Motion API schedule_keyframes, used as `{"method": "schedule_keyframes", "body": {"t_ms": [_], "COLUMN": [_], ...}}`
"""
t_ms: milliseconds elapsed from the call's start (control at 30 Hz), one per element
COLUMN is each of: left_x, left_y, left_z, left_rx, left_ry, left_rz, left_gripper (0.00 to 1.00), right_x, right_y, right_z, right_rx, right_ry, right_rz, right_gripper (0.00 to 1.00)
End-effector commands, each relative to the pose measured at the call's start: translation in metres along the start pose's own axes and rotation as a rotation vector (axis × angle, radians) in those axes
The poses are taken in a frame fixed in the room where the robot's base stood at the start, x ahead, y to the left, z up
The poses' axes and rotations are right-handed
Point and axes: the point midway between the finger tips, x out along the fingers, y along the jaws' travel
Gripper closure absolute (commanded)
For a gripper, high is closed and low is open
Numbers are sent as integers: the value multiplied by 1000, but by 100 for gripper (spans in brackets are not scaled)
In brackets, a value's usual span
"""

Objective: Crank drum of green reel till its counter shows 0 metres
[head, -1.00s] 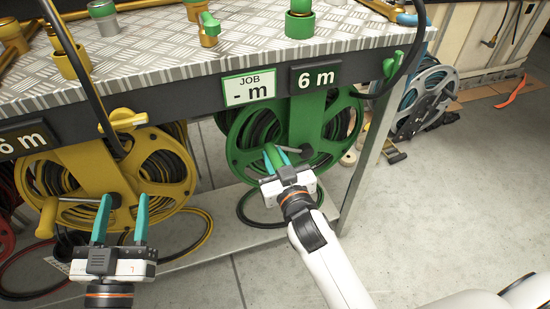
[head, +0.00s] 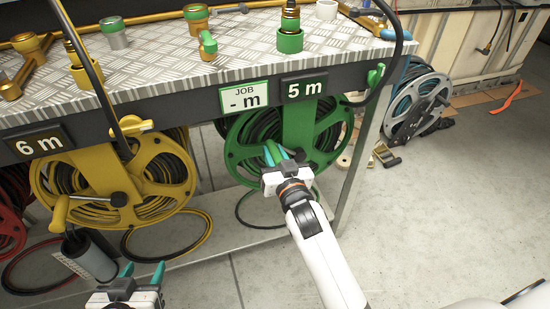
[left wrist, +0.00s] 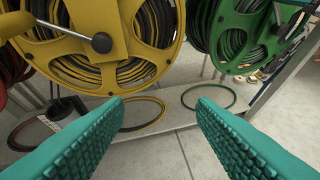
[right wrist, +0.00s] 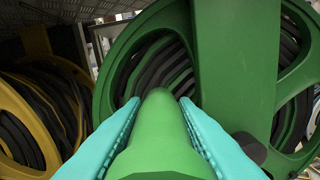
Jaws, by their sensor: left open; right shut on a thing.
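The green reel (head: 330,128) hangs under the bench with dark hose wound on its drum. Its counter (head: 305,90) reads 5 m. The JOB card (head: 244,97) beside it reads "- m". My right gripper (head: 274,156) is shut on the green crank handle (right wrist: 158,125), which lies between its teal fingers in the right wrist view. The handle's far end and crank arm are hidden by the gripper in the head view. My left gripper (head: 142,274) is open and empty, low in front of the yellow reel (head: 160,165). Its spread fingers show in the left wrist view (left wrist: 165,105).
The yellow reel's counter (head: 37,142) reads 6 m. A red reel (head: 10,225) stands at far left, and a grey reel (head: 420,100) at right. A dark cylinder (head: 92,258) is near my left gripper. Brass fittings (head: 198,18) stand on the bench top.

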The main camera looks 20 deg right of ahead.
Motion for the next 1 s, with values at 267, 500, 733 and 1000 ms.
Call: {"method": "schedule_keyframes", "body": {"t_ms": [267, 500, 733, 1000], "left_x": [-48, -86, -68, -24], "left_y": [12, 16, 16, 14], "left_z": [-78, -99, -112, -174], "left_rx": [-10, -18, -18, -16], "left_ry": [524, 749, 770, 807], "left_rz": [31, 42, 38, 29], "left_gripper": [49, 49, 49, 49], "right_x": [8, 9, 8, 9], "right_y": [-7, -16, -26, -40], "right_z": [17, 26, 34, 43], "right_rx": [122, 225, 328, 464], "right_ry": [-2, -2, -2, -3], "right_rz": [0, -1, -1, -1], "right_gripper": [100, 100, 100, 100]}}
